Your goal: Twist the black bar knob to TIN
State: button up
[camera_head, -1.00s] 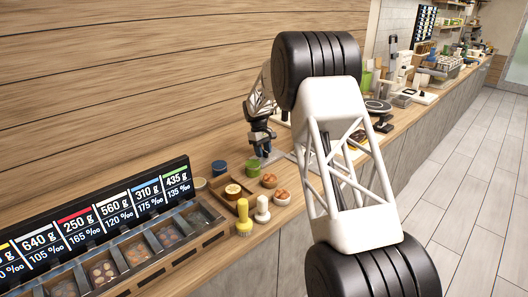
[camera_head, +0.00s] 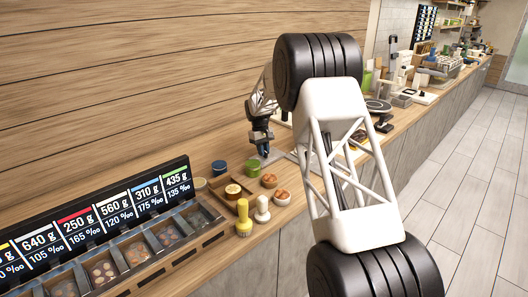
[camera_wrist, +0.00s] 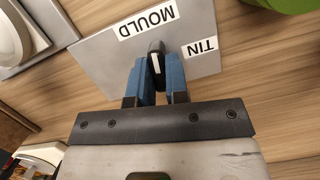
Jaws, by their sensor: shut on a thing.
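The black bar knob (camera_wrist: 157,47) shows in the wrist view, with a white mark on it. It stands on a grey plate (camera_wrist: 100,58) with two upside-down labels, MOULD (camera_wrist: 146,24) and TIN (camera_wrist: 201,47). My gripper (camera_wrist: 157,77) is shut on the knob, with a blue finger at each side. The bar runs roughly up and down in the wrist picture, its far end between the two labels. The fingers hide part of it. In the head view my gripper (camera_head: 262,150) is low at the counter, and the knob cannot be made out.
A green object (camera_wrist: 285,4) is at the wrist view's top right, and a white round dish (camera_wrist: 12,40) at its left.

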jog(key=shift+m, duration=1)
